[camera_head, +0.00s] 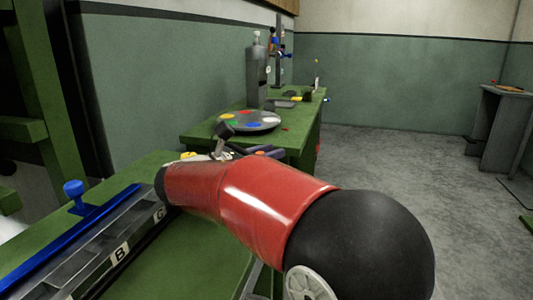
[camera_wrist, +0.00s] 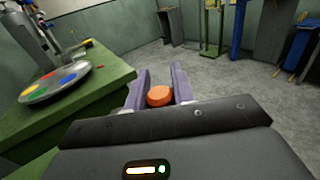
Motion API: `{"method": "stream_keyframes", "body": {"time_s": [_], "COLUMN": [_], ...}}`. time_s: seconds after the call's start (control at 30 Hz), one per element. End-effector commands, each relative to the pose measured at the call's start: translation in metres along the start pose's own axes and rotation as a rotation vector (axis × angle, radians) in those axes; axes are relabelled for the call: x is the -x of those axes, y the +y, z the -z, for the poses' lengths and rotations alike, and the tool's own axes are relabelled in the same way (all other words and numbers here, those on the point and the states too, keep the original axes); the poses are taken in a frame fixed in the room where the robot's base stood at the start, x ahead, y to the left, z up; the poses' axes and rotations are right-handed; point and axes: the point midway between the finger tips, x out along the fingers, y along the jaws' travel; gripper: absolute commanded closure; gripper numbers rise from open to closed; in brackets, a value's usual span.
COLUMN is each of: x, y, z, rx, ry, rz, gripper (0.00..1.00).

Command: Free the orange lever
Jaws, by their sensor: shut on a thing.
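My gripper (camera_wrist: 160,88) is shut on an orange round-topped piece (camera_wrist: 160,96), which sits between its two purple fingers. In the head view my gripper (camera_head: 262,152) shows small beyond my red arm, with a bit of orange at its fingers. The lower part of the orange piece is hidden by the gripper body. I cannot tell whether this piece is the lever or its knob, or whether it is fixed to anything. No other orange lever is plain in either view.
A round tray with coloured patches (camera_head: 262,126) sits on the green bench (camera_head: 200,131), left of my gripper in the wrist view. A grey rack with letter labels and a blue bar with a knob (camera_head: 74,189) lies at the near left. Grey floor (camera_head: 400,170) is open to the right.

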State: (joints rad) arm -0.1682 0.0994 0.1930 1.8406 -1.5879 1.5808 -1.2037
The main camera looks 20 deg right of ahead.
Motion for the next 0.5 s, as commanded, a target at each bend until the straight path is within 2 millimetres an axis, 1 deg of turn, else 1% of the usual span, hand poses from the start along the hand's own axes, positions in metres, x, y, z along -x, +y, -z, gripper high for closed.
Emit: {"method": "stream_keyframes", "body": {"time_s": [0.07, 0.1, 0.23, 0.5], "x": [0.0010, 0.0010, 0.0007, 0.0010], "y": [0.0006, 0.0006, 0.0005, 0.0004], "z": [0.0005, 0.0004, 0.0004, 0.0002], "rx": [0.000, 0.000, 0.000, 0.000], "ry": [0.001, 0.001, 0.001, 0.001], "rz": [-0.003, -0.003, -0.002, -0.002], "gripper": [1.00, 0.70, 0.54, 0.54]}}
